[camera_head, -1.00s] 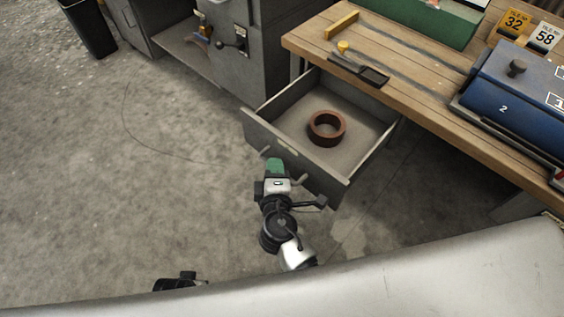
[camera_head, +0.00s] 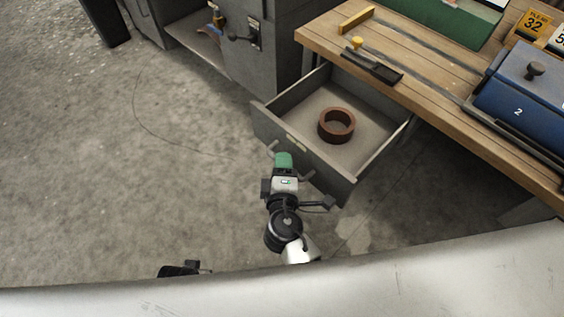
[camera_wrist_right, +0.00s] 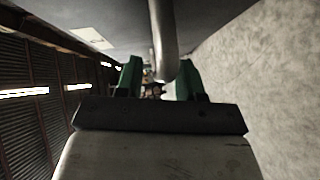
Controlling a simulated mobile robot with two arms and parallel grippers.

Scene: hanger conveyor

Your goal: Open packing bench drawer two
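The grey bench drawer (camera_head: 305,152) is pulled out from under the wooden packing bench, with a brown ring (camera_head: 336,125) lying inside. Its front has a bar handle (camera_head: 307,177), partly hidden by my right gripper (camera_head: 284,158). In the right wrist view the curved metal handle (camera_wrist_right: 162,40) passes between the green fingers of my right gripper (camera_wrist_right: 160,82). The fingers stand apart, with a gap visible beside the bar. A small black part (camera_head: 182,269) at the lower left seems to be of my left gripper, mostly hidden by my body.
A grey cabinet (camera_head: 262,60) stands left of the drawer. The concrete floor (camera_head: 150,170) to the left is clear.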

